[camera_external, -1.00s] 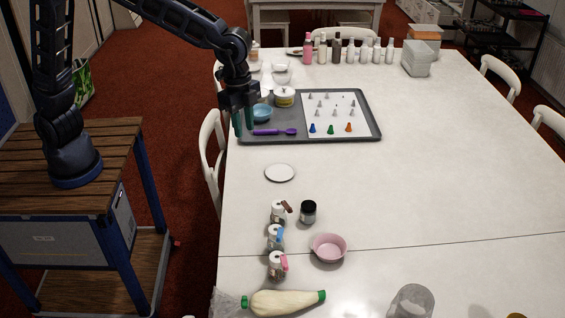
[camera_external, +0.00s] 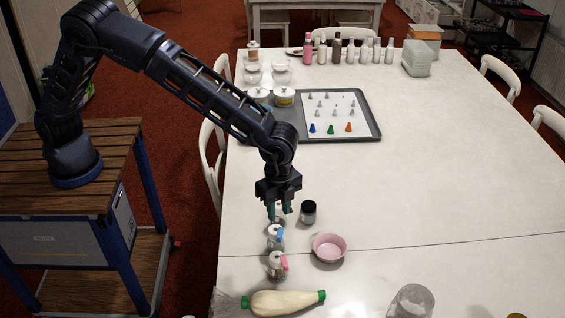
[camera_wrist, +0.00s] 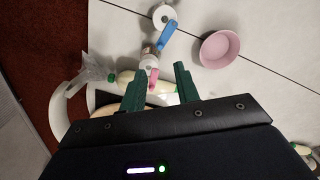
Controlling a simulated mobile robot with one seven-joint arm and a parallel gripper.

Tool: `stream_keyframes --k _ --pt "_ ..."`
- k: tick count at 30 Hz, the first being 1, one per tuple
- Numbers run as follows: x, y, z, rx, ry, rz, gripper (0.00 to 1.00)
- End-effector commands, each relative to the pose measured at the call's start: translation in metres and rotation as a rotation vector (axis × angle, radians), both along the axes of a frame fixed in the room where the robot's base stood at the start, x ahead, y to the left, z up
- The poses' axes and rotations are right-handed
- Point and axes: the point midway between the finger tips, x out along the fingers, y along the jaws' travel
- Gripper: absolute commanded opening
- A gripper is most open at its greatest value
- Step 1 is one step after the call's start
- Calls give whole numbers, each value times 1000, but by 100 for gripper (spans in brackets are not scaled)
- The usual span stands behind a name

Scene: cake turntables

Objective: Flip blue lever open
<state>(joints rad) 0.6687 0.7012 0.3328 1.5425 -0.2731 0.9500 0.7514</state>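The jar with the blue lever (camera_external: 280,236) stands on the white table, the middle of a column of three small jars with white lids. In the wrist view its blue lever (camera_wrist: 167,35) slants beside a white lid (camera_wrist: 164,14). The jar with the pink lever (camera_external: 278,266) stands just in front of it; its pink lever (camera_wrist: 152,79) shows between my fingers in the wrist view. My gripper (camera_external: 280,214) points down, open and empty, just behind the blue-lever jar. It largely hides the third jar. I cannot tell whether it touches that jar.
A pink bowl (camera_external: 329,254) and a dark jar with a dark lid (camera_external: 308,211) stand to the right. A cream bag with green ends (camera_external: 285,302) lies in front. A grey tray (camera_external: 372,122) lies farther back. The table's right side is mostly clear.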

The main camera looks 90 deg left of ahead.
Motion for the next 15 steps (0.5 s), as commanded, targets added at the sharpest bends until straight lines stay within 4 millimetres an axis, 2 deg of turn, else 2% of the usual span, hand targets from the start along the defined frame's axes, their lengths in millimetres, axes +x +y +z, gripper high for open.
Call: stream_keyframes --k 9,15 --pt "-1 0 -55 2 2 0 32" --pt "-1 0 -80 1 1 0 32"
